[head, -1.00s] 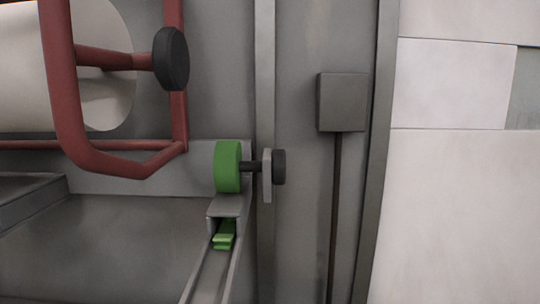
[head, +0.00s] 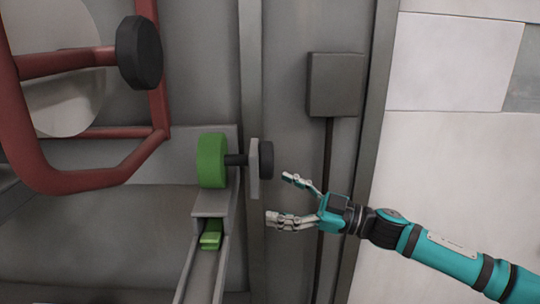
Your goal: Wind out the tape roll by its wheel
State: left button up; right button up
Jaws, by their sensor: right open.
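The green tape roll (head: 212,160) sits on a dark axle at the top of a grey chute. A grey plate (head: 253,169) stands on the axle to the roll's right. The small dark wheel (head: 266,160) is on the axle's right end. A green tape end (head: 211,236) shows in the chute below the roll. My right gripper (head: 284,199) is open and empty, below and to the right of the wheel, with its fingers pointing left. It is apart from the wheel in the picture. My left gripper is not in view.
A red tube frame (head: 42,172) with a dark knob (head: 139,53) stands at the upper left, in front of a pale roll. A grey box (head: 335,84) with a cable is on the wall above my right gripper. The chute (head: 203,274) runs down toward the front.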

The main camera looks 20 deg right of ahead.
jog(key=s+d+r+n+g+y, duration=0.1)
jog(key=s+d+r+n+g, duration=0.4)
jog(key=s+d+r, duration=0.65)
jog(key=w+a+p, duration=0.3)
jog(key=a, duration=0.4)
jog(key=w+a+g+p, duration=0.1)
jog(key=w+a+p, duration=0.2)
jog(key=a, duration=0.5)
jog(key=shift+m+p, duration=0.3)
jog(key=shift+m, duration=0.1)
jog(key=c, duration=1.2)
